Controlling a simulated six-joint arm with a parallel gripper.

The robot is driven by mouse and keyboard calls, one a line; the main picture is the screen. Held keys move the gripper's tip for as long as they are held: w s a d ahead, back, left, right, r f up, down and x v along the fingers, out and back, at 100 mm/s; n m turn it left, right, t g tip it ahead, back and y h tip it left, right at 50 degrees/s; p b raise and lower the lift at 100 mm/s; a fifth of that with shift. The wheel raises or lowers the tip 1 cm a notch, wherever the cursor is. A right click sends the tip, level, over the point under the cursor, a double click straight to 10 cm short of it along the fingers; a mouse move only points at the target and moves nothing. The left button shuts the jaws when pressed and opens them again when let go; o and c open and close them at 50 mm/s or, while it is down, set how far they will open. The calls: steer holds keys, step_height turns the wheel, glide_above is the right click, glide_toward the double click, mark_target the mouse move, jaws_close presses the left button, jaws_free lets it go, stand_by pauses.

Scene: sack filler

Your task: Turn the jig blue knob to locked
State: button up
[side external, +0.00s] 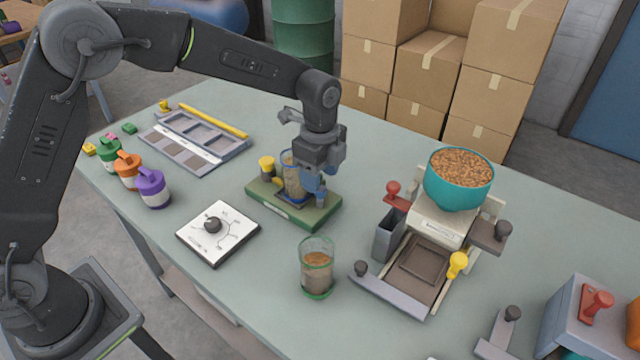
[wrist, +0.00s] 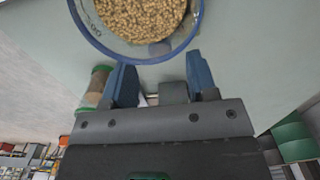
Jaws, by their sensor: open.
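The green jig (side external: 265,205) stands mid-table in the side external view. A clear container of tan pellets (side external: 291,172) stands upright on it; its blue rim and pellets fill the top of the wrist view (wrist: 145,18). A yellow knob (side external: 266,167) is at the jig's left end. My gripper (side external: 315,188) is low over the jig's right part, just beside the container. Its blue fingers are apart in the wrist view (wrist: 163,75), with nothing clearly held between them. I cannot make out the blue knob apart from my blue fingers; its setting is hidden.
A clear green-rimmed cup (side external: 317,268) stands in front of the jig. A white dial plate (side external: 218,232) lies front left. A scale-like station with a teal bowl (side external: 459,180) stands right. Colored jars (side external: 152,188) and a grey tray (side external: 195,140) are left.

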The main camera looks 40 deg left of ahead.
steer(key=shift+f, duration=1.6)
steer(key=c, duration=0.9)
steer(key=shift+n, duration=1.6)
steer(key=o, duration=0.9)
steer(key=shift+r, duration=0.1)
step_height(320, 180, up, 14)
